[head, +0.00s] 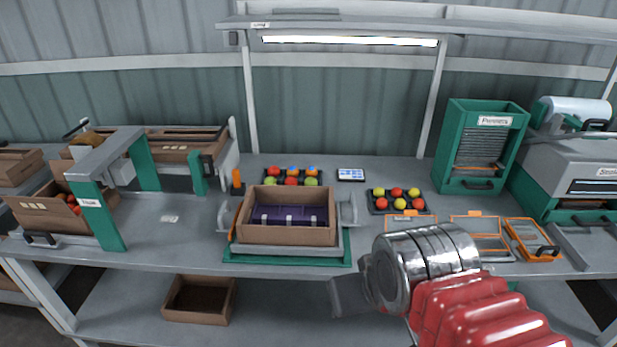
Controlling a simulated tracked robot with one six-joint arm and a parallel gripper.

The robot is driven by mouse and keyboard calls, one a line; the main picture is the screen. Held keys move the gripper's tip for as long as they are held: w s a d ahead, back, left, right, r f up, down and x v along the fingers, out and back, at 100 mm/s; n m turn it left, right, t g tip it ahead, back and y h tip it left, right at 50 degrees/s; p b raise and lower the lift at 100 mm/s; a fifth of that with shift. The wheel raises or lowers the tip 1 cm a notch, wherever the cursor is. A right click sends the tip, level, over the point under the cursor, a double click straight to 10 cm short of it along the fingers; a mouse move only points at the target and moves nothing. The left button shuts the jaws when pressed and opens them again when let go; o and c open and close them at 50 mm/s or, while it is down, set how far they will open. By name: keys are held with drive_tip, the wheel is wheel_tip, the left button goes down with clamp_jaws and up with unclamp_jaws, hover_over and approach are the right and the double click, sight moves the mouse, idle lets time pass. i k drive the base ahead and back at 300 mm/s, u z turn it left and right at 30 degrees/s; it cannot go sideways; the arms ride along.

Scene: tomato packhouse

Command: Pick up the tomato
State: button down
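Several tomatoes sit in two dark trays on the bench. The back tray holds red, orange and green-yellow ones, such as a red tomato (291,181). The right tray holds red and yellow ones, such as a red tomato (396,192). More red tomatoes (68,200) lie in a cardboard box at the left. My gripper (352,297) is low at the front, right of centre, apart from the trays. Only a grey part of it shows beside my silver wrist. Its fingertips are not clear, so I cannot tell its opening or whether it holds anything.
A cardboard box (285,235) with a purple insert stands on a green-based stand at the bench's centre. A green dispenser (465,182) and orange-framed trays (530,232) are at the right. A green-legged frame (112,238) stands at the left. An overhead shelf spans the back.

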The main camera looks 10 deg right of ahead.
sight(311, 172)
drive_tip(key=k, duration=0.65)
drive_tip(key=z, duration=0.1)
drive_tip(key=i, duration=1.15)
drive_tip(key=u, duration=0.9)
drive_tip(key=i, duration=0.85)
drive_tip(key=u, duration=0.1)
